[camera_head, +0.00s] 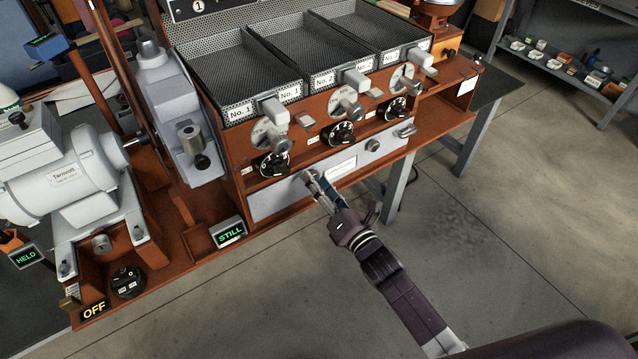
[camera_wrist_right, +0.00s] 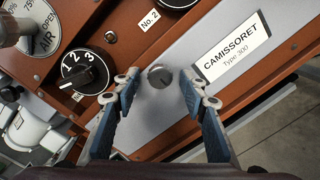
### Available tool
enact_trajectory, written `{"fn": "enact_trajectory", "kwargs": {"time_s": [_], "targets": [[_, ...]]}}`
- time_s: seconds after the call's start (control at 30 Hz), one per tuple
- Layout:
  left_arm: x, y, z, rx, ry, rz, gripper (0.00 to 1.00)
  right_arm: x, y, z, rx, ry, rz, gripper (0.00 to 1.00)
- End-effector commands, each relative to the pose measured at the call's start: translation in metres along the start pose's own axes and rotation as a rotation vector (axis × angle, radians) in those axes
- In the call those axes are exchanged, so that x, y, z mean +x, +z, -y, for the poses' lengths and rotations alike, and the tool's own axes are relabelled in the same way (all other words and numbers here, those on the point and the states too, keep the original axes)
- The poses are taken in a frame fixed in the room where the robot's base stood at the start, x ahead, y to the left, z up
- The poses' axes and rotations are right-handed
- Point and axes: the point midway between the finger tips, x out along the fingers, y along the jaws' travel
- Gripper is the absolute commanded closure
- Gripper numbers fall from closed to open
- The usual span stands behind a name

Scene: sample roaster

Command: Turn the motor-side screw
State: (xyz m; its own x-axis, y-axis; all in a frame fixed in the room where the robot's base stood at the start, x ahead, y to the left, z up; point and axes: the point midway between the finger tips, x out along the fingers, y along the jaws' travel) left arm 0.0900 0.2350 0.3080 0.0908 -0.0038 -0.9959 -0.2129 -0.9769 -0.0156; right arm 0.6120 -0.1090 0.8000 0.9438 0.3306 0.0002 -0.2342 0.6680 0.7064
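In the head view my right gripper (camera_head: 313,180) reaches up to the panel and hides most of the screw. My right gripper is open and holds nothing. A second screw (camera_head: 372,145) is at the panel's right end. My left gripper is not in view.
Black numbered dials (camera_head: 341,133) and metal levers (camera_head: 345,110) stick out just above the panel. The white motor (camera_head: 65,185) stands at the left. A "STILL" sign (camera_head: 230,233) is below left. The floor (camera_head: 480,240) in front is clear.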

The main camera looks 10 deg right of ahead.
Motion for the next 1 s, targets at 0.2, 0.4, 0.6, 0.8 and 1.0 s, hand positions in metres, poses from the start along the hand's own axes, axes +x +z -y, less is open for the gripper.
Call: {"fn": "enact_trajectory", "kwargs": {"time_s": [0.2,0.4,0.6,0.8,1.0], "targets": [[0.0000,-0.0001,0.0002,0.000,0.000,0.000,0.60,-0.0003,-0.0001,0.0001,0.000,0.000,0.000,0.78],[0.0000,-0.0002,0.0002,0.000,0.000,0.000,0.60,-0.0004,0.0000,0.0002,0.000,0.000,0.000,1.00],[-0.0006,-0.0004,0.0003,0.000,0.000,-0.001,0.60,-0.0004,0.0002,0.0001,0.008,-0.001,-0.001,1.00],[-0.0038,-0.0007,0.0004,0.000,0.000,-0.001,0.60,-0.0004,0.0007,-0.0003,0.068,-0.004,-0.003,1.00],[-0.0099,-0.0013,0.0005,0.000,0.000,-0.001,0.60,-0.0003,0.0013,-0.0007,0.200,-0.011,-0.010,1.00]]}}
